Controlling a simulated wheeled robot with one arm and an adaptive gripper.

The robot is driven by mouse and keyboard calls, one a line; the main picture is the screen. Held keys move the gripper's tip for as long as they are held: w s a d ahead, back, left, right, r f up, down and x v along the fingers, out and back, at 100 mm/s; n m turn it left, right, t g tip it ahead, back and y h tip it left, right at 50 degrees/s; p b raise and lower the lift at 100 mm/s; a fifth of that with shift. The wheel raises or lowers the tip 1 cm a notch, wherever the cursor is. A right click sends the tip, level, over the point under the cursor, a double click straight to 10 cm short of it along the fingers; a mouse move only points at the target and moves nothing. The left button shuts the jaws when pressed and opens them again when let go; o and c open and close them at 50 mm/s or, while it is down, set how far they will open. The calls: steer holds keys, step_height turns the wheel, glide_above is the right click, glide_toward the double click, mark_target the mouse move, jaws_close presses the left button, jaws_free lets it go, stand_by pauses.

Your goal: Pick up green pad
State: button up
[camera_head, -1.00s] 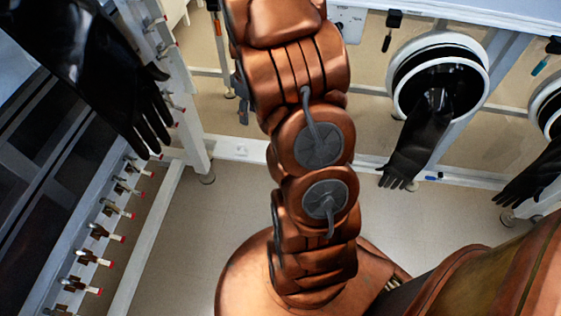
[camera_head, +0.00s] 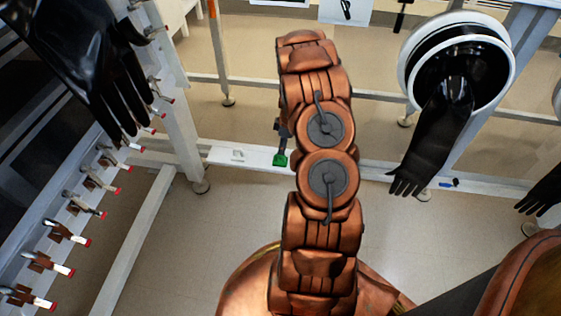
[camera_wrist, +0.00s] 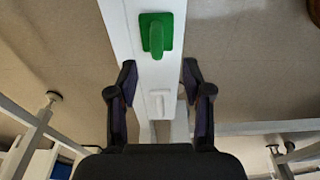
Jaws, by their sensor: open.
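The green pad (camera_wrist: 166,23) is a flat green square with a raised, rounded green grip on it. It lies on a white beam (camera_wrist: 122,27), in the upper middle of the wrist view. In the head view the green pad (camera_head: 280,161) shows small on the low white rail, just left of my arm. My gripper (camera_wrist: 158,80) is open and empty. Its two dark fingers straddle the beam's line, with the pad beyond their tips and roughly centred between them. In the head view my gripper is mostly hidden by my arm.
A small white fitting (camera_wrist: 160,101) sits on the beam between my fingers. Black gloves hang at left (camera_head: 95,70) and right (camera_head: 440,125), the latter from a round port (camera_head: 405,75). Red-tipped valves (camera_head: 65,230) line the left frame. The floor (camera_head: 205,235) before the rail is clear.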

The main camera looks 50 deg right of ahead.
mark_target(280, 158)
steer(key=shift+w+a+f+b, duration=0.15)
steer(key=shift+f+b, duration=0.3)
steer(key=shift+f, duration=0.65)
steer(key=shift+w+d+f+b, duration=0.1)
steer(key=shift+w+f+b, duration=0.3)
steer(key=shift+f, duration=0.65)
steer(key=shift+w+a+f+b, duration=0.1)
steer(key=shift+f+b, duration=0.4)
steer(key=shift+f, duration=0.6)
jaws_close()
